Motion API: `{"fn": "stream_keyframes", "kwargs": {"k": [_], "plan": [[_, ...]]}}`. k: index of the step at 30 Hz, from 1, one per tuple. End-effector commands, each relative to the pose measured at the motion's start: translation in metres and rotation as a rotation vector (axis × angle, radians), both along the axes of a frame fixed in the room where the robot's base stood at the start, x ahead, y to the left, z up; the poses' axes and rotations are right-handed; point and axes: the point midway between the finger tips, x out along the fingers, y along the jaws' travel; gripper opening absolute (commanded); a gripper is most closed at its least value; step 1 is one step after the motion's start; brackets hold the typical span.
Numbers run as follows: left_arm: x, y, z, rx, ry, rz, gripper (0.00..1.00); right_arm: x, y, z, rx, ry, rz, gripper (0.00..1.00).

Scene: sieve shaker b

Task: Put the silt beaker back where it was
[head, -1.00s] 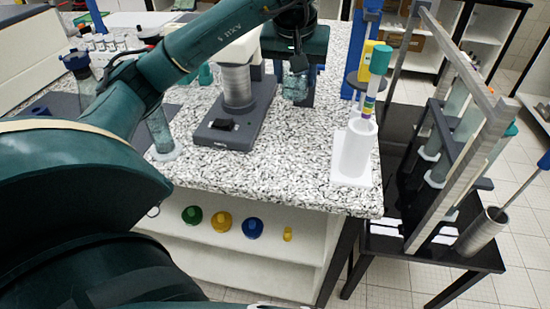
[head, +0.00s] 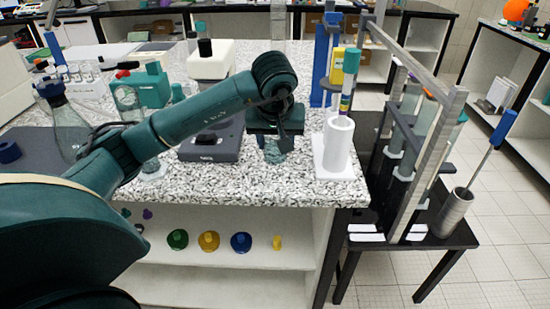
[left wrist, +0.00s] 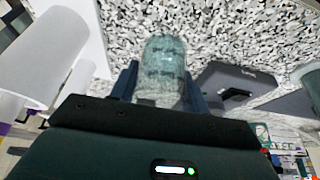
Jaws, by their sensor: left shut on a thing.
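My left gripper (head: 275,143) is shut on a clear, greenish glass beaker (head: 274,156), which I take to be the silt beaker. The gripper blocks most of it in the head view. In the left wrist view the beaker (left wrist: 164,65) sits between the two fingers, over the speckled counter. I cannot tell whether its base touches the counter. In the head view it is between the grey shaker base (head: 211,143) and the white cylinder holder (head: 338,146), near the front edge. My right gripper is not in view.
The speckled counter (head: 235,187) is clear in front of the gripper. A metal frame rack (head: 436,135) stands at the right. A conical flask (head: 65,125) is at the left.

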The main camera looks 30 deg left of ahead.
Motion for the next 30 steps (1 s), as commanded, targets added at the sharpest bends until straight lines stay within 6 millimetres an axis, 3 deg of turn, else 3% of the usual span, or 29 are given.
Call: {"fn": "stream_keyframes", "kwargs": {"k": [10, 23, 24, 30], "plan": [[0.0, 0.0, -0.041, -0.001, 0.002, 0.001, 0.17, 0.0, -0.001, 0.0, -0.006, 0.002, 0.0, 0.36], [0.0, 0.0, -0.048, 0.0, -0.002, 0.0, 0.17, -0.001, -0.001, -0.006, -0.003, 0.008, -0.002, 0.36], [0.0, 0.0, -0.048, 0.0, -0.001, 0.0, 0.48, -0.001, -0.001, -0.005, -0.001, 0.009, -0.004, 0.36], [0.0, 0.0, -0.047, 0.0, 0.0, 0.0, 0.64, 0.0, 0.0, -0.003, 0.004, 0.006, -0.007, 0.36]]}}
